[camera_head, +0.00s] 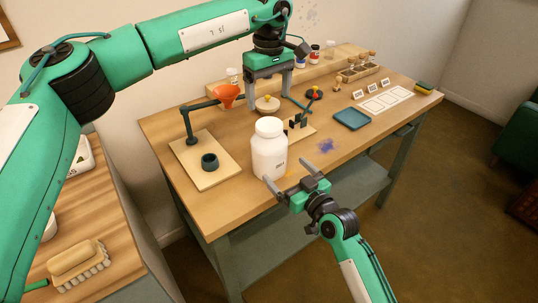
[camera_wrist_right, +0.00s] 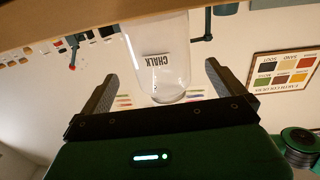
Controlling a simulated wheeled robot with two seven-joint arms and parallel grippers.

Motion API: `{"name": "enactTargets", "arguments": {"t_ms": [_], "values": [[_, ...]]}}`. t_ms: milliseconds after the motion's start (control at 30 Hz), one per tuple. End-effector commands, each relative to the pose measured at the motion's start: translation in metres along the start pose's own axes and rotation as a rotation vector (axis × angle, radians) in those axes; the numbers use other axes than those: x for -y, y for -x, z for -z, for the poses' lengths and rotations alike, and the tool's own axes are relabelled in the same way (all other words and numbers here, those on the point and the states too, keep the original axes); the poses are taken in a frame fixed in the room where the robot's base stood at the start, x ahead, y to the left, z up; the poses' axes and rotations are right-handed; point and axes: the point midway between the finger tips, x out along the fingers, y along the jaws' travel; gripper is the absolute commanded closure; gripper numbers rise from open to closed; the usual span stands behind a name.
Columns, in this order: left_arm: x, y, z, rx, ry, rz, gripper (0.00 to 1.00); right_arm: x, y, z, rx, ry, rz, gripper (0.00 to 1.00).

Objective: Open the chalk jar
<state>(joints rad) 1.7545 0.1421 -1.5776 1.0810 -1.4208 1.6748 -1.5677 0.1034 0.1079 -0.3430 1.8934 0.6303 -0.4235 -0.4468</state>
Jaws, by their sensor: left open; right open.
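The white chalk jar (camera_head: 268,150) stands upright near the front edge of the table. Its rounded white top (camera_head: 268,126) is on. In the right wrist view the jar (camera_wrist_right: 160,62) appears upside down with its CHALK label, between the two fingers in the picture. My right gripper (camera_head: 288,176) is open at the jar's lower front right; I cannot tell whether it touches. My left gripper (camera_head: 268,100) is open, fingers pointing down, above the jar in the picture. A round beige piece with a yellowish knob (camera_head: 267,104) shows between its fingers.
A small balance (camera_head: 298,122) stands behind right. A blue tray (camera_head: 352,119) lies farther right.

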Motion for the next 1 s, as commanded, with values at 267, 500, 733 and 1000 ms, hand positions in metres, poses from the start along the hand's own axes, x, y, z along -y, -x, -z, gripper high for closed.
{"name": "enactTargets", "arguments": {"t_ms": [267,500,733,1000], "values": [[0.0,0.0,0.0,0.001,0.0,-0.001,0.17,0.001,-0.056,0.001,-0.001,-0.002,0.001,0.0],[0.0,0.0,-0.001,0.002,0.0,-0.002,0.17,0.0,-0.086,0.0,0.0,-0.001,0.001,0.0],[0.0,0.0,-0.001,0.002,0.0,-0.002,0.17,0.001,-0.095,0.0,0.0,0.0,0.001,0.0],[0.0,0.0,-0.001,0.002,0.0,-0.002,0.17,0.001,-0.094,0.0,0.001,0.0,0.001,0.16]]}}
